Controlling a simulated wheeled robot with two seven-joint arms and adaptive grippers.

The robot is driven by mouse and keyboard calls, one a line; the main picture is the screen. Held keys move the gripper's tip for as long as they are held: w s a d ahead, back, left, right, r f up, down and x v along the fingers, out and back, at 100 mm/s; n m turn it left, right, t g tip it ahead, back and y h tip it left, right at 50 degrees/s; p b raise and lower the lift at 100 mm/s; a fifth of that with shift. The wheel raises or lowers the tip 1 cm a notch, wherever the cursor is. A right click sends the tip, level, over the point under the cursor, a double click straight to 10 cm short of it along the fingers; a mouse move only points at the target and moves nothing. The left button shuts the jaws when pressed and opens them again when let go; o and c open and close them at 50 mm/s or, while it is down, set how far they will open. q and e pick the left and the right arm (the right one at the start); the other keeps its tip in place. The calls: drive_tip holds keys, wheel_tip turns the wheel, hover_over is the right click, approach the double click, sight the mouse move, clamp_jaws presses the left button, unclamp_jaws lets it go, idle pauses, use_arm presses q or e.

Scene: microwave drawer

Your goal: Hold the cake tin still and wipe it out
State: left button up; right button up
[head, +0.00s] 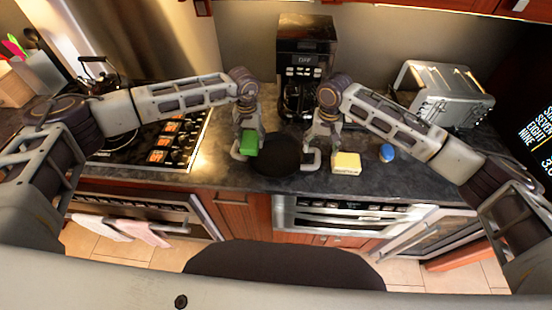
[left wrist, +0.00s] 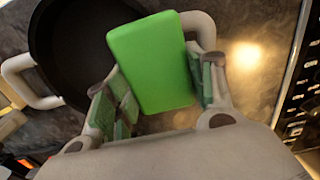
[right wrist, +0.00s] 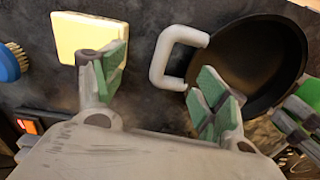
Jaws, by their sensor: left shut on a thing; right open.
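The cake tin is a round black pan (head: 278,155) with two pale loop handles, on the dark counter between my grippers. It shows in the left wrist view (left wrist: 85,50) and right wrist view (right wrist: 250,60). My left gripper (head: 249,134) is shut on a green block (left wrist: 152,62), held at the tin's left side beside the left handle (left wrist: 203,28), which the block partly hides. Whether block and tin touch is unclear. My right gripper (head: 318,140) is open and empty at the right handle (right wrist: 177,52), which lies ahead between its fingers. The tin's inside looks empty.
A pale yellow block (head: 346,162) and a blue brush (head: 386,152) lie right of the tin. A coffee maker (head: 306,50) stands behind it and a toaster (head: 445,95) at the back right. The stove (head: 150,135) is at left. The counter's front edge is close.

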drive_tip(key=o, duration=0.6)
drive_tip(key=shift+c, duration=0.2)
wheel_tip(320, 180, up, 12)
idle(0.8)
drive_tip(key=shift+f, duration=0.1)
idle(0.6)
